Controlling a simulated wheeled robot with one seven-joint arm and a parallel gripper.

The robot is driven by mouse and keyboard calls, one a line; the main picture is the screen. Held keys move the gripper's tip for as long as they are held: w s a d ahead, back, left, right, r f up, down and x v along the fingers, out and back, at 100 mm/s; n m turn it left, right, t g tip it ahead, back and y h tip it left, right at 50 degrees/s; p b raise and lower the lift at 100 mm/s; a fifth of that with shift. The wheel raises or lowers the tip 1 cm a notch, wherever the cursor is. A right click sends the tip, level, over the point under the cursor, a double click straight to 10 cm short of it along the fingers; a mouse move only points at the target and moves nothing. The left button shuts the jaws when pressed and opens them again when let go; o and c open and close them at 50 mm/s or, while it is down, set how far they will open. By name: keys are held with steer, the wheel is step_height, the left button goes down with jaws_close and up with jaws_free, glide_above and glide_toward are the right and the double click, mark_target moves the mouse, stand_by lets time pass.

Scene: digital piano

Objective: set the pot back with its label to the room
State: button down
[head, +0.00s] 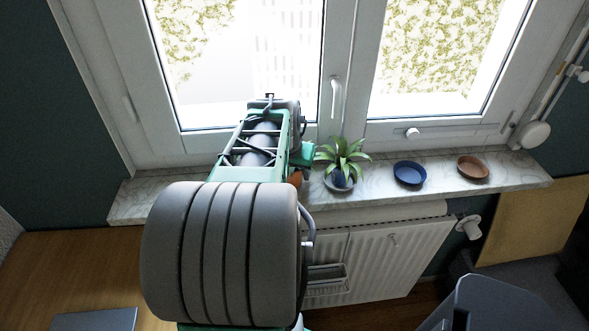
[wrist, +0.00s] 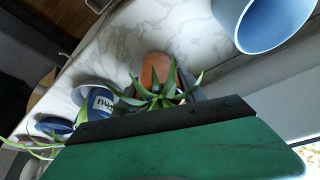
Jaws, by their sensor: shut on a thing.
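A terracotta pot (wrist: 154,69) with a spiky green plant (wrist: 163,94) sits at my gripper (wrist: 172,108) in the wrist view. My gripper is shut on this pot, and its dark finger hides part of it. In the head view only a bit of the terracotta pot (head: 295,178) shows under my gripper (head: 303,158), at the sill's front. I see no label on its visible side. A blue pot (wrist: 101,104) with a white label stands beyond it. In the head view this blue pot (head: 341,181) holds a leafy plant on a grey saucer.
A blue saucer (head: 409,173) and a brown saucer (head: 473,167) lie on the marble sill (head: 440,192), right of the blue pot. A light blue pot (wrist: 272,22) stands close by in the wrist view. The window (head: 335,100) is behind; a radiator (head: 385,260) is below.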

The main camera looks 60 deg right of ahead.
steer(key=shift+f, duration=0.2)
steer(key=c, duration=0.6)
jaws_free()
steer(key=shift+c, duration=0.2)
steer(key=shift+r, duration=0.1)
